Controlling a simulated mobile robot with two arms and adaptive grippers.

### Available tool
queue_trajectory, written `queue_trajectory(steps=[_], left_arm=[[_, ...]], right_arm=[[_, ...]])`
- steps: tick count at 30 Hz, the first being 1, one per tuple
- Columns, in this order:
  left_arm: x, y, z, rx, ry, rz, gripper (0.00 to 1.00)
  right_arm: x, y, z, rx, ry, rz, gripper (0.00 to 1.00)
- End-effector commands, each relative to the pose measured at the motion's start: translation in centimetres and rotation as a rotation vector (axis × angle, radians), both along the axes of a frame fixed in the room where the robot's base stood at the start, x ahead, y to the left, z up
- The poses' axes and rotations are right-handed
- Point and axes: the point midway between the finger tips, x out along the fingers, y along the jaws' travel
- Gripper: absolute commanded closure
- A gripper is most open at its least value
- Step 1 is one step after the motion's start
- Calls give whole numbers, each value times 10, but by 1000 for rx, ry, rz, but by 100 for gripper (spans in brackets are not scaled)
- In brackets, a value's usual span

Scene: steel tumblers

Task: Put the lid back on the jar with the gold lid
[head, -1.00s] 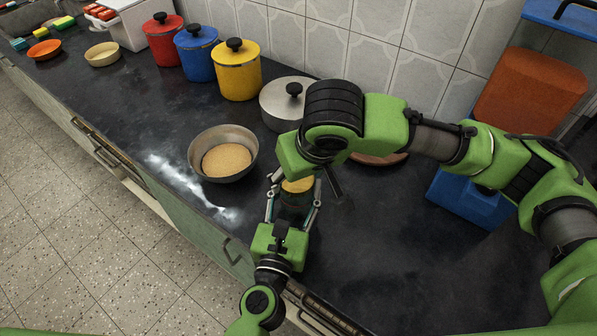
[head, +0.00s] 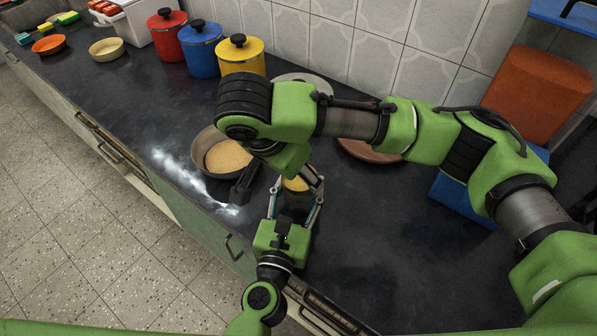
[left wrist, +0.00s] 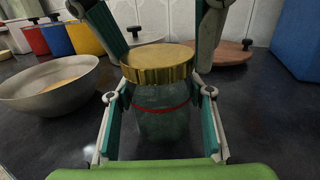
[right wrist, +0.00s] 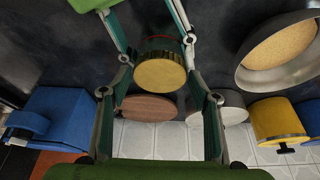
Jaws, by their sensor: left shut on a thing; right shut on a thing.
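The clear greenish glass jar (left wrist: 160,128) has a red ring and stands upright on the dark counter. The gold lid (left wrist: 158,66) lies over its mouth, looking about level; I cannot tell whether it is screwed down. The lid also shows in the head view (head: 296,184) and the right wrist view (right wrist: 160,74). My left gripper (head: 294,199) is shut around the jar's body from the front. My right gripper (head: 279,187) comes down from above and is shut on the lid, one finger at each side. My right wrist partly hides the lid in the head view.
A grey bowl with tan contents (head: 212,160) stands close left of the jar. Yellow (head: 241,62), blue and red canisters line the wall. A steel pot lies partly behind my right arm. A round wooden board (head: 367,152) and blue container (right wrist: 65,113) are at right.

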Motion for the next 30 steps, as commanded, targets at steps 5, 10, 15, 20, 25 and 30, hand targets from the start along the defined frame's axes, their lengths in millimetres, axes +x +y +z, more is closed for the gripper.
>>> queue_trajectory(steps=[5, 10, 15, 20, 25, 30], left_arm=[[0, -1, 0, 2, 0, -2, 100], [0, -1, 0, 2, 0, -2, 100], [0, -1, 0, 2, 0, -2, 100], [0, -1, 0, 1, 0, -2, 100], [0, -1, 0, 1, 0, -2, 100], [0, -1, 0, 1, 0, -2, 100]], right_arm=[[4, 3, 1, -3, -4, -361, 55], [7, 4, 0, -2, -3, -705, 55], [8, 4, 0, -1, -3, -887, 55], [8, 4, 0, 0, -5, -911, 55], [8, 4, 0, 0, -4, -909, 55], [8, 4, 0, 0, -4, -907, 27]])
